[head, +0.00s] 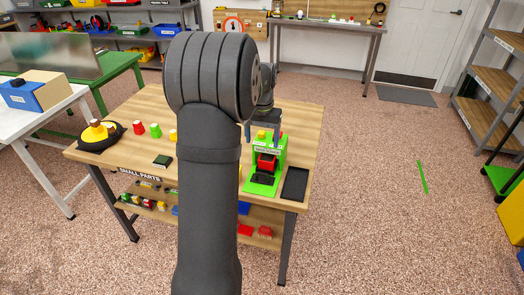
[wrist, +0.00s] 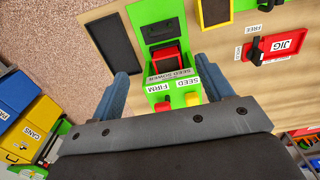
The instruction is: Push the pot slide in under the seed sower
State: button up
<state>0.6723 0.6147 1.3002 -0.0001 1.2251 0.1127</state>
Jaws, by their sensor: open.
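The seed sower (head: 279,145) is a green machine at the table's right front, also in the wrist view (wrist: 173,76) with SEED and FIRM labels beside a yellow and a red knob. A red pot (head: 266,161) shows at its front opening; it also shows in the wrist view (wrist: 166,58). The black pot slide (head: 263,179) sticks out in front of the sower on a green base, its dark end clear in the wrist view (wrist: 159,31). I cannot tell how far it reaches under. My gripper (wrist: 168,82) is open and empty above the sower, its blue-grey fingers wide apart.
A black tray (head: 295,184) lies right of the sower. Red and green cups (head: 147,129) stand further left. My arm hides the table's middle in the head view.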

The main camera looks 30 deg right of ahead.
jog(key=shift+r, duration=0.75)
jog(key=shift+a+f, duration=0.15)
jog(key=shift+f, duration=0.05)
jog(key=c, duration=0.6)
jog(key=a+f+m+t, duration=0.1)
jog(key=f, duration=0.1)
jog(key=w+a+f+m+t, duration=0.1)
jog(key=a+m, duration=0.1)
jog(key=shift+a+f+t, duration=0.3)
jog(key=shift+f, duration=0.1)
grip_shut()
jog(key=s+a+f+m+t+h, duration=0.2)
jog(key=s+a+f+m+h, duration=0.1)
jog(key=s+m, duration=0.35)
jog(key=s+a+f+m+t+h, duration=0.25)
jog(key=s+a+m+h, duration=0.2)
jog(key=m, duration=0.35)
send_near(262, 178)
jog(key=shift+m+g+y, duration=0.25)
jog(key=shift+y, duration=0.2)
jog(key=x, duration=0.4)
jog(key=shift+w+d+f, duration=0.1)
jog(key=shift+d+f, duration=0.15)
jog(key=shift+d, duration=0.05)
jog(key=shift+w+d, duration=0.45)
